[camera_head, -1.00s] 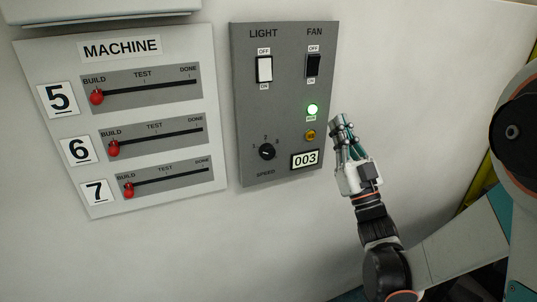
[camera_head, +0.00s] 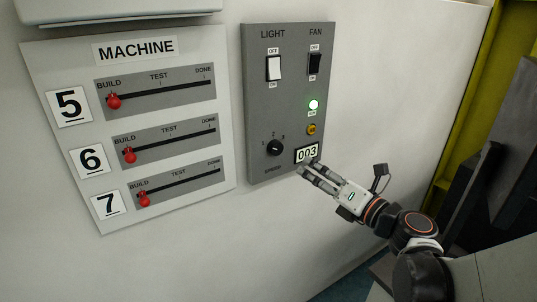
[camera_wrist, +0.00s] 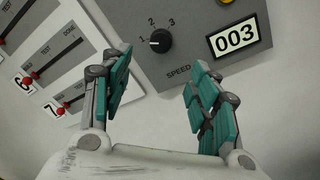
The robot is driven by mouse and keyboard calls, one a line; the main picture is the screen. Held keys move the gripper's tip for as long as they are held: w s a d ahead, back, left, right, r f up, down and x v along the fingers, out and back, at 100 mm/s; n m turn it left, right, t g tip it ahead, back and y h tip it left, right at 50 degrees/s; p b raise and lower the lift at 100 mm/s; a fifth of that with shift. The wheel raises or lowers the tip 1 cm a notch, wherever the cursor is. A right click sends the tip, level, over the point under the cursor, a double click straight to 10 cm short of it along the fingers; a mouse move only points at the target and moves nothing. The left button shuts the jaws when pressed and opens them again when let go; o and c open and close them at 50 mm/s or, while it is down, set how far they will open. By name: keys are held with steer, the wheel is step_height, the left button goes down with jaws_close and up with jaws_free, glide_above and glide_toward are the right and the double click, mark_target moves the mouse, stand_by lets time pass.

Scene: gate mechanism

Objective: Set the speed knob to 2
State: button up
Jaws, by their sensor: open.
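The black round speed knob (camera_head: 275,148) sits low on the grey control panel (camera_head: 290,105), with 1, 2 and 3 printed around its top. In the wrist view the knob (camera_wrist: 160,41) shows a small pale mark that seems to face the 1. My gripper (camera_head: 308,169) is at the panel's lower right edge, below the 003 label, and points up and left toward the panel. In the wrist view my gripper (camera_wrist: 157,75) has its teal fingers apart and empty, with the knob seen beyond and between them. The fingers do not touch it.
The 003 label (camera_head: 306,154) is right of the knob. A yellow button (camera_head: 311,129), a lit green lamp (camera_head: 314,105), the light switch (camera_head: 274,68) and the fan switch (camera_head: 315,64) are above. The machine slider board (camera_head: 140,130) is to the left.

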mark_target(279, 150)
steer(key=b+x, duration=0.1)
steer(key=x, duration=0.5)
steer(key=b+x, duration=0.2)
steer(key=x, duration=0.5)
steer(key=shift+w+a+f, duration=0.2)
steer(key=shift+w, duration=0.1)
steer(key=c, duration=1.1)
